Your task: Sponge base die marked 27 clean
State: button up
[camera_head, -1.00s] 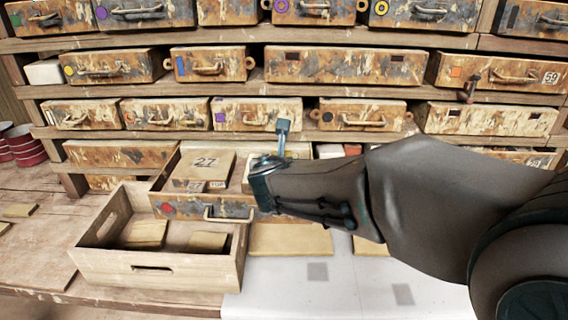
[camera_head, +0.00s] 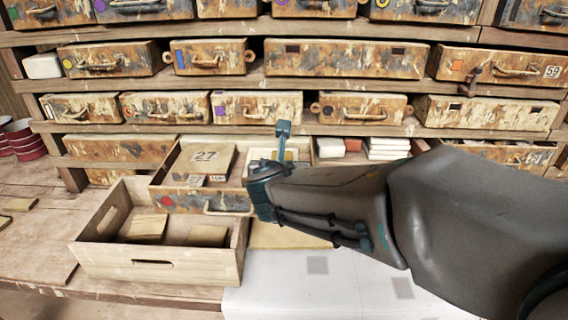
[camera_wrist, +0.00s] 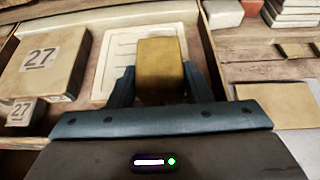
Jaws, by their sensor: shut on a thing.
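My gripper (camera_wrist: 152,88) is shut on a yellow-brown sponge (camera_wrist: 160,62), held between its two blue fingers. The sponge is over a pale die with raised or grooved lines (camera_wrist: 118,52), and hides part of it; I cannot tell whether they touch. I see no number on that die. Left of it lies a tan block marked 27 (camera_wrist: 42,60), also visible in the head view (camera_head: 205,158), with a small block marked 27 (camera_wrist: 22,111) in front. All lie in an open drawer with a red mark (camera_head: 185,201). In the head view my gripper (camera_head: 283,145) is above the drawer's right part.
A wooden crate (camera_head: 150,269) with two tan pieces stands in front of the drawer. White stacked tiles (camera_head: 388,147) and a red block (camera_head: 353,145) lie on the shelf to the right. Closed drawers fill the shelves above. A pale work surface (camera_head: 320,285) is at front right.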

jog(key=shift+f, duration=0.1)
jog(key=shift+w+a, duration=0.15)
jog(key=shift+w, duration=1.05)
jog(key=shift+w, duration=1.15)
jog(key=shift+s+f, duration=0.1)
jog(key=shift+s, duration=1.15)
